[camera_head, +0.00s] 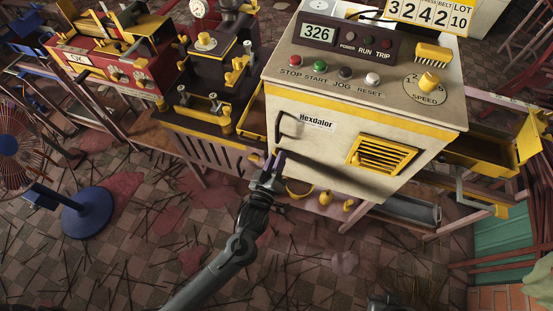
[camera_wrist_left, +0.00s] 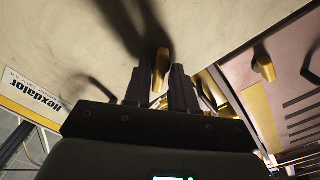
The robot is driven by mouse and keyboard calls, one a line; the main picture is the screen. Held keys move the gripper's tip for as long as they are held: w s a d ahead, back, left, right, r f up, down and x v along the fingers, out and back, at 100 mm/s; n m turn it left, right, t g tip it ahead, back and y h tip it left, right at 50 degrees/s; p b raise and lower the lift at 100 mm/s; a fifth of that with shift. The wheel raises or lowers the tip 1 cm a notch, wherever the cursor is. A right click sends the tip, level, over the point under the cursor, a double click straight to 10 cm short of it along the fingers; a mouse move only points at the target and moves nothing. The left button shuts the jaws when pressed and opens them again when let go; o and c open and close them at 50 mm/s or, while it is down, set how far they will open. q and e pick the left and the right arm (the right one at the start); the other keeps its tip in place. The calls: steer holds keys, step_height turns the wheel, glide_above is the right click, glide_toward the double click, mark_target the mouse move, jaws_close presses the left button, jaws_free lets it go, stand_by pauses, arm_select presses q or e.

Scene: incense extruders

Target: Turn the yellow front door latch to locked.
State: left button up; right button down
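The cream Hexdalor machine (camera_head: 330,160) stands right of centre in the head view, with a black handle (camera_head: 285,125) on its front. My left gripper (camera_head: 274,158) is at the lower left of that front. The left wrist view shows its two dark fingers (camera_wrist_left: 160,85) close together, one on each side of the small yellow latch (camera_wrist_left: 161,62). The fingers look closed on the latch, whose upper end sticks out past them. In the head view the fingers hide the latch. My right gripper does not show clearly.
A yellow vent (camera_head: 382,156) is to the right on the same front. A dark slotted cabinet (camera_head: 205,150) stands close on the left. Yellow parts (camera_head: 325,198) lie on the bench below the machine. A blue fan base (camera_head: 87,212) stands on the floor.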

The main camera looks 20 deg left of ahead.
arm_select(q)
jaws_close()
steer(key=shift+m+p, duration=5.55)
steer(key=shift+m, duration=0.25)
steer(key=shift+o, duration=1.6)
jaws_free()
steer(key=shift+s, duration=0.1)
